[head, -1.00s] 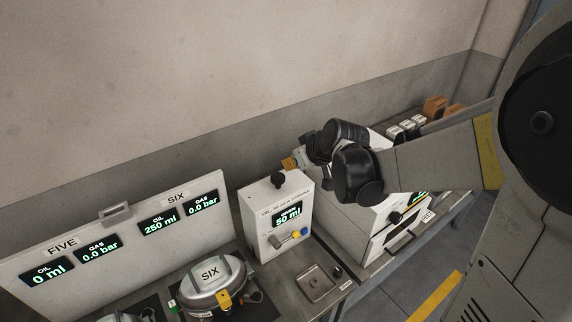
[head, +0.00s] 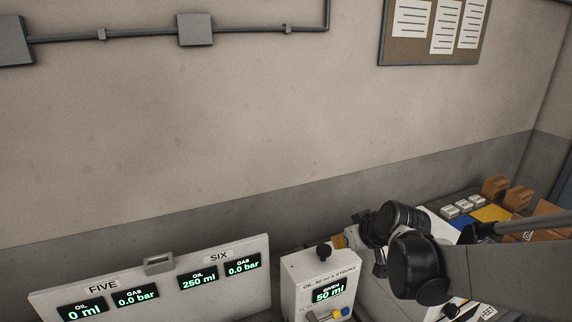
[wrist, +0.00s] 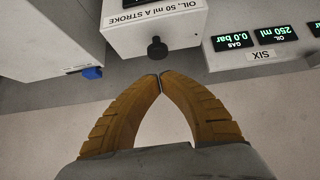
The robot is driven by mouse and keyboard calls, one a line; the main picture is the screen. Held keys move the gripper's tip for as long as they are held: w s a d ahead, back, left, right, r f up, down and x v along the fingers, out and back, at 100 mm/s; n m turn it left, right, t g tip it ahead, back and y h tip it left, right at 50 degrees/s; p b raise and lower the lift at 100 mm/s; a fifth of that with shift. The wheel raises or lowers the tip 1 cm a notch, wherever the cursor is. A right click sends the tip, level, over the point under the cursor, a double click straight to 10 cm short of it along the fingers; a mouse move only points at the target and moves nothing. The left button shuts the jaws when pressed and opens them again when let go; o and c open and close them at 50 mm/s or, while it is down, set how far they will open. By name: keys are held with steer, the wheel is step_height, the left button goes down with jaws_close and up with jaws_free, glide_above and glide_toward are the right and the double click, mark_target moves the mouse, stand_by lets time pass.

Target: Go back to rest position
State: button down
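My gripper (wrist: 160,76) shows in the wrist view with its two orange fingers meeting at the tips, shut with nothing visible between them. In the head view, my gripper (head: 339,241) is a small orange patch just above and right of the oil dispenser. The oil dispenser (head: 291,289) is a white box with a black knob on top and a display reading 50 ml. It also shows in the wrist view (wrist: 178,32), where its black knob lies beyond the fingertips, apart from them.
A white display panel (head: 150,285) marked FIVE and SIX stands left of the dispenser. A white cabinet (wrist: 50,35) with a blue part stands beside the dispenser. Brown boxes (head: 494,187) and small white boxes (head: 457,208) lie at the right.

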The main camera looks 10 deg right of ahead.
steer(key=s+a+f+m+g+h+b, duration=0.1)
steer(key=s+f+m+h+b, duration=0.1)
steer(key=s+f+b, duration=1.8)
steer(key=s+m+b, duration=0.1)
steer(key=s+b, duration=0.1)
steer(key=shift+s+f+m, duration=0.2)
steer(key=shift+s+m, duration=0.1)
steer(key=shift+s, duration=0.1)
steer(key=shift+w, duration=0.1)
